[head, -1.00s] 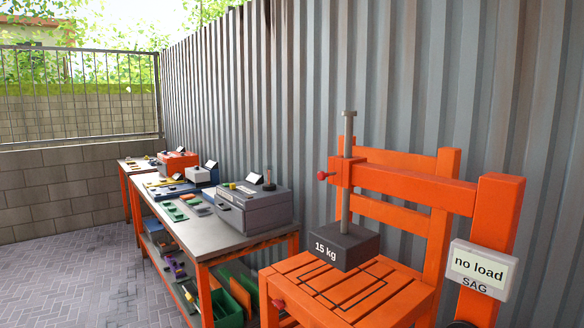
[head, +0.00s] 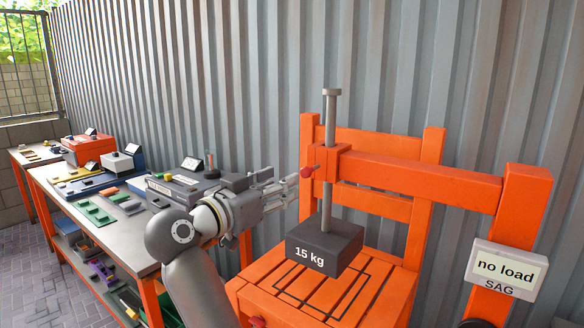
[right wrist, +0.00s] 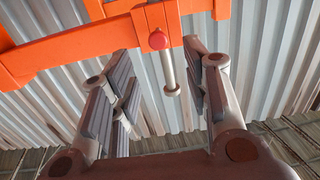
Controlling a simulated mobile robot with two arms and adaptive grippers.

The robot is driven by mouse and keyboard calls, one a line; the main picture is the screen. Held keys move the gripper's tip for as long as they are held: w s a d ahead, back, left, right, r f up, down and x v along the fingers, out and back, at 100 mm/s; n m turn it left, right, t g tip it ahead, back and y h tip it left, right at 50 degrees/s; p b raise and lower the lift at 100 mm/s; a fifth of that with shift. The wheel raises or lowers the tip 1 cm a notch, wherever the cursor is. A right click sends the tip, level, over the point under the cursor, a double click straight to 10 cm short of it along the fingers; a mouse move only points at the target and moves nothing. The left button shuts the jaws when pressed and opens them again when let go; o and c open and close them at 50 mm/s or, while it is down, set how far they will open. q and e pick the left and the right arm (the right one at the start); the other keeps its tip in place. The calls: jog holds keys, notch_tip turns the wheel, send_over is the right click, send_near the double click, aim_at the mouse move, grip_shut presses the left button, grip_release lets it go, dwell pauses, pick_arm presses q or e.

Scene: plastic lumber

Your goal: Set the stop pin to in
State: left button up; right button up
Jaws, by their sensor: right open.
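The stop pin (head: 306,171) is a small red knob on the left face of the orange sleeve block. It also shows in the right wrist view (right wrist: 158,40), face on, beyond the fingertips. A grey rod (head: 329,130) passes upright through the block and carries the dark 15 kg weight (head: 325,245), which hangs above the orange seat. My right gripper (head: 294,186) is open and empty, just left of the pin and pointing towards it. In the right wrist view the knob lies between the two finger lines, apart from them. My left gripper is not in view.
The display (head: 502,269) reads "no load" and "SAG". Another red knob (head: 257,321) sits low at the seat's front. A workbench (head: 117,221) with devices and boards stands at left. The orange arm (head: 420,178) and corrugated wall (head: 210,80) bound the space.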

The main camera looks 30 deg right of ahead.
aim_at(304, 173)
jog(key=x, duration=0.1)
jog(key=p+x, duration=0.1)
jog(key=x, duration=0.3)
jog(key=shift+s+d+r, duration=0.2)
jog(key=p+x, duration=0.1)
jog(key=x, duration=0.2)
jog(key=shift+w+d+f, duration=0.15)
jog(key=shift+w+d, duration=0.1)
jog(key=shift+w, duration=0.05)
jog(key=shift+w+d, duration=0.1)
jog(key=shift+d, duration=0.4)
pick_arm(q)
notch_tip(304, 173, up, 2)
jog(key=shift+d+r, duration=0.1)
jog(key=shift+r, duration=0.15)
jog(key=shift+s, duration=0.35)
pick_arm(e)
grip_shut()
